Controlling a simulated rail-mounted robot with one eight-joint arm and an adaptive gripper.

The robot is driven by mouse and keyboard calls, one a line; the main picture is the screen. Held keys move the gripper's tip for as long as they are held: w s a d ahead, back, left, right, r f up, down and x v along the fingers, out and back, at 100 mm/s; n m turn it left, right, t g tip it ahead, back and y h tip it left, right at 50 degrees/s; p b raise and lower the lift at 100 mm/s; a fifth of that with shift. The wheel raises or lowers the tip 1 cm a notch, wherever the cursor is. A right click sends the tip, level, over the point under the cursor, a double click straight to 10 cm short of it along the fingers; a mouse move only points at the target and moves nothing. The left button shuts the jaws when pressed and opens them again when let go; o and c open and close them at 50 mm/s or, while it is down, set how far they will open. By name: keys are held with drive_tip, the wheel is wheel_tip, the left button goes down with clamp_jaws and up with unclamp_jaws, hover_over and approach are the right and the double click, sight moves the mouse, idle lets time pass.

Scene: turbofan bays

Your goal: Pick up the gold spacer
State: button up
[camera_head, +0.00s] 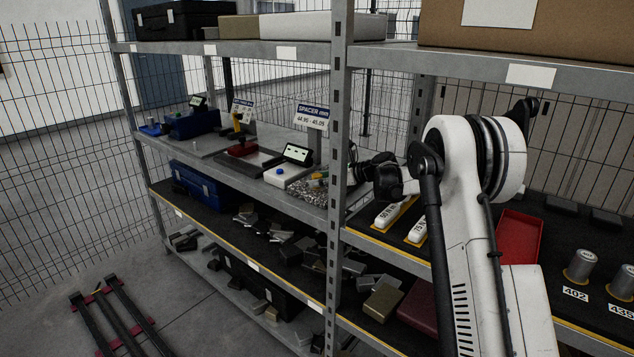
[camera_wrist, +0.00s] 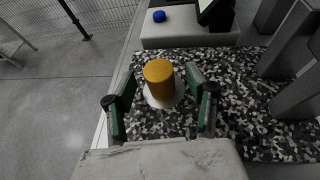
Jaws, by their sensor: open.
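The gold spacer (camera_wrist: 159,78) is a short upright cylinder in the wrist view. It stands on a white round base or patch (camera_wrist: 163,101) on a black, grey and white speckled mat (camera_wrist: 240,87). My gripper (camera_wrist: 161,103) is open, with one green-padded finger on each side of the spacer and a visible gap to both. I cannot tell whether the fingertips are down at its height. In the head view a small yellow patch on the speckled mat (camera_head: 308,193) looks like the spacer. There the shelf post hides part of my gripper.
Beyond the mat is a light box with a blue knob (camera_wrist: 159,16) and a small screen (camera_head: 297,153). Grey blocks (camera_wrist: 290,55) stand at the right in the wrist view. A shelf post (camera_head: 338,150) and the upper shelf (camera_head: 500,66) bound the space near my arm.

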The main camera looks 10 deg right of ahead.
drive_tip(key=shift+x, duration=0.8)
clamp_jaws()
